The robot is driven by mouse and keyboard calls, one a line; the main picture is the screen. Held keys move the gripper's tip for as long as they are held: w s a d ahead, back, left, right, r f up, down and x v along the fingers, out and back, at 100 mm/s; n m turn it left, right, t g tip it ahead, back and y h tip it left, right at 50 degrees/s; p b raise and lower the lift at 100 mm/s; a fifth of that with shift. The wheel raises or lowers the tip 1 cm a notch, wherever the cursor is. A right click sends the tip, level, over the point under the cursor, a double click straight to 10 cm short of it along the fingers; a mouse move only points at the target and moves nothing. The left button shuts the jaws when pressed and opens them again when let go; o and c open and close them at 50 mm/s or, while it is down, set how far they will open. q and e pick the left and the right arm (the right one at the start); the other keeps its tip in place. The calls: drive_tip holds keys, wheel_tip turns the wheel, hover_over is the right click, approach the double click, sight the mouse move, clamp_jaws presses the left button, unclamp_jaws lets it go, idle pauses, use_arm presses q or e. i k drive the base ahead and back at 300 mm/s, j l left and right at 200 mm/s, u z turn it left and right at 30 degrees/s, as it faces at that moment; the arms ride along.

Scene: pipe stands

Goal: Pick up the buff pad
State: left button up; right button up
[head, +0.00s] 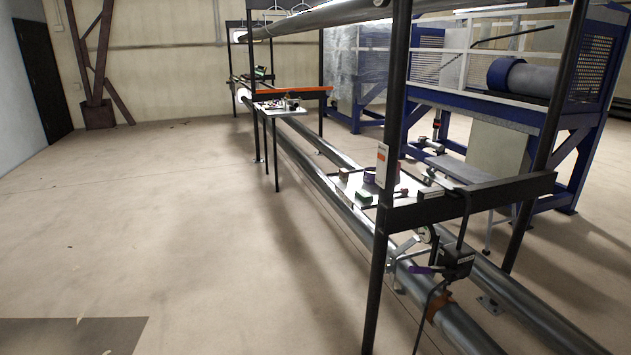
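I cannot pick out the buff pad for sure. On the small table (407,183) between the pipe stand posts lie small items: a green block (364,196), another small greenish block (343,174), a purple ring-shaped item (369,175) and a dark-headed tool (404,192). A farther table (281,120) also holds small items, too small to tell. Neither of my grippers is in view.
Long grey pipes (345,209) run low along the stand. A black post (377,265) and crossbar (470,201) stand at the near end, with a dark device (457,261) below. A blue-framed machine (480,104) stands at right. The floor (190,220) at left is clear.

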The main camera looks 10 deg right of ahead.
sight(362, 195)
drive_tip(key=i+z, duration=0.15)
drive_tip(key=i, duration=0.35)
drive_tip(key=i+j+z, duration=0.1)
drive_tip(key=i, duration=0.4)
drive_tip(key=i+j+z, duration=0.15)
drive_tip(key=i, duration=0.35)
